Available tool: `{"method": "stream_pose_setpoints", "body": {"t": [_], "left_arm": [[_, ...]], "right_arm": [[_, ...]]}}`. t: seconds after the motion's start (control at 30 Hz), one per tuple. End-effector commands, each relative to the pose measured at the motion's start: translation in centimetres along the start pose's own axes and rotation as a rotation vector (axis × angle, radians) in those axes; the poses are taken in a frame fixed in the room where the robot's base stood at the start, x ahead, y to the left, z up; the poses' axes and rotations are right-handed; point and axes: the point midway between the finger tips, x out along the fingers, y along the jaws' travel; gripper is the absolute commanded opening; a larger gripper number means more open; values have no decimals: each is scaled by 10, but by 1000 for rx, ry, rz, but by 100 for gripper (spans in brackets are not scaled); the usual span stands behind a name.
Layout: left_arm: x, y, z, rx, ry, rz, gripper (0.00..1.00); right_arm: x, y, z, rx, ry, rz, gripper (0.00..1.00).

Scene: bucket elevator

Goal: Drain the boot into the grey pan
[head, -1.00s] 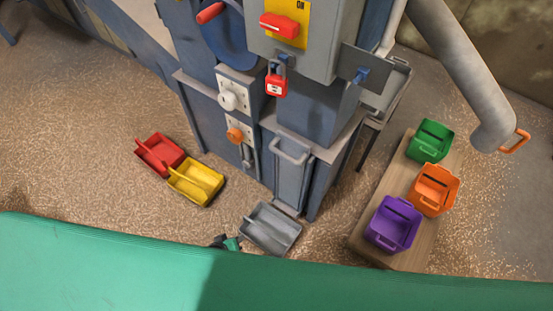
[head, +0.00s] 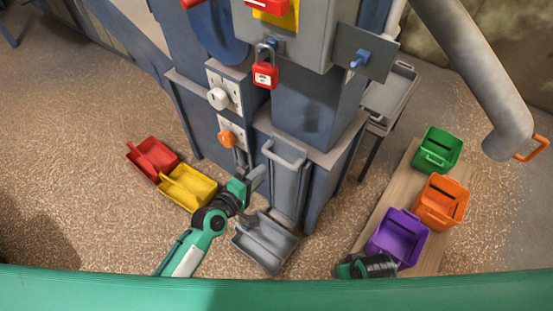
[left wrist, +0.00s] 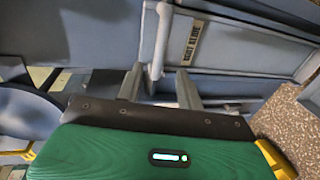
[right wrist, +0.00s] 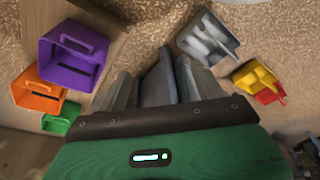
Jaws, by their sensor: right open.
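The boot is the blue-grey lower housing of the elevator (head: 327,178). Its front slide (head: 287,190) has a bar handle (head: 284,155) at the top. A label shows on the slide in the left wrist view (left wrist: 195,42). The grey pan (head: 265,245) lies on the floor below the slide; it also shows in the right wrist view (right wrist: 208,38). My left gripper (head: 257,177) is beside the slide, with its fingers apart (left wrist: 158,88). The handle bar (left wrist: 159,42) appears beyond the finger gap; contact cannot be told. My right gripper (right wrist: 153,85) is open and empty.
Red (head: 152,159) and yellow (head: 188,187) scoops lie left of the pan. Purple (head: 398,238), orange (head: 441,202) and green (head: 437,149) bins stand on a board at right. A red padlock (head: 265,75) hangs above the boot. Grain is scattered over the floor.

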Motion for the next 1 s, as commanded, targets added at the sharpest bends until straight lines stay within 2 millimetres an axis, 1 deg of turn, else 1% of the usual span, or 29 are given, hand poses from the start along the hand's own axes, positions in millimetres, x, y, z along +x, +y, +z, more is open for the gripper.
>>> {"method": "stream_pose_setpoints", "body": {"t": [0.03, 0.2, 0.3, 0.43, 0.6, 0.9, 0.93, 0.97, 1.0], "left_arm": [[13, 1, 0, 0, 1, 3, 37], [50, 0, 0, 0, 0, 1, 37], [68, -1, 0, 0, 0, 0, 37], [86, -1, -1, 1, 1, 0, 37], [99, -1, -1, 2, 1, -1, 37], [101, -1, 0, 2, 1, -1, 37], [101, -1, 0, 2, 1, -1, 35], [101, -1, 0, 2, 1, -1, 29], [101, -1, 0, 2, 1, -1, 21]], "right_arm": [[0, 0, 0, 0, 2, 0, 69], [-6, 0, -2, 0, 10, 0, 69], [-9, 0, -3, 0, 12, 1, 69], [-13, 0, -5, 0, 19, 1, 69], [-16, 1, -5, -1, 21, 1, 69], [-21, 0, -6, -1, 25, 1, 69], [-20, 0, -6, -1, 25, 1, 69], [-20, 0, -6, -1, 25, 1, 69], [-20, 0, -6, -1, 24, 1, 69]]}}
